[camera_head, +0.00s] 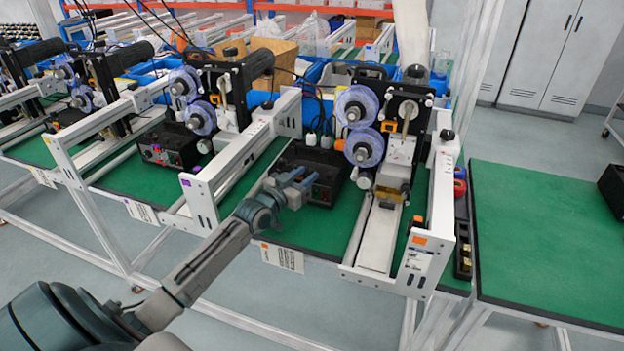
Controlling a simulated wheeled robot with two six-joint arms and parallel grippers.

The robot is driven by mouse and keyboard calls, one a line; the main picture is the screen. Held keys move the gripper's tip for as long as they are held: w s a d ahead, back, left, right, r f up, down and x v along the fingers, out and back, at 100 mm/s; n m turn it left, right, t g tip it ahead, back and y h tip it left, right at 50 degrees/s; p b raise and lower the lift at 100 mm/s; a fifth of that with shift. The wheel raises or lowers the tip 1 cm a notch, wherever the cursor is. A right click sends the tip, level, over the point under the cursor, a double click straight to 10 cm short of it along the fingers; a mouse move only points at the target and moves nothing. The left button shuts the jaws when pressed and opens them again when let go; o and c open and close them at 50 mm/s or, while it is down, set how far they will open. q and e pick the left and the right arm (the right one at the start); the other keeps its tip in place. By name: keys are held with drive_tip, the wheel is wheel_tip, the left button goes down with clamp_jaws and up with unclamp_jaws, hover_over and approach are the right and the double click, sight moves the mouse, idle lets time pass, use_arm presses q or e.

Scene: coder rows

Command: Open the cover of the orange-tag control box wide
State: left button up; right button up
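The black control box (325,192) stands on the green table beside the middle-right machine, with a small orange tag (340,145) at its upper right. Its front carries small red and dark controls. Whether its cover is raised cannot be made out. My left gripper (307,177) reaches in from the lower left. Its two bluish fingers point right, apart, at the box's front left and overlap part of it in the picture. Nothing shows between them. Contact with the box cannot be told. My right gripper is not in view.
A white frame with a larger orange tag (420,240) stands right of the box, by the reel machine (362,148). Another white frame (200,200) is on the left. A second black box (168,148) sits further left. The right green table (545,235) is mostly clear.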

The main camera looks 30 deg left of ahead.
sight(310, 171)
use_arm(q)
drive_tip(key=shift+w+d+r+b, duration=0.15)
drive_tip(key=shift+w+b, duration=0.15)
drive_tip(key=shift+w, duration=1.55)
drive_tip(key=shift+c, duration=0.2)
clamp_jaws()
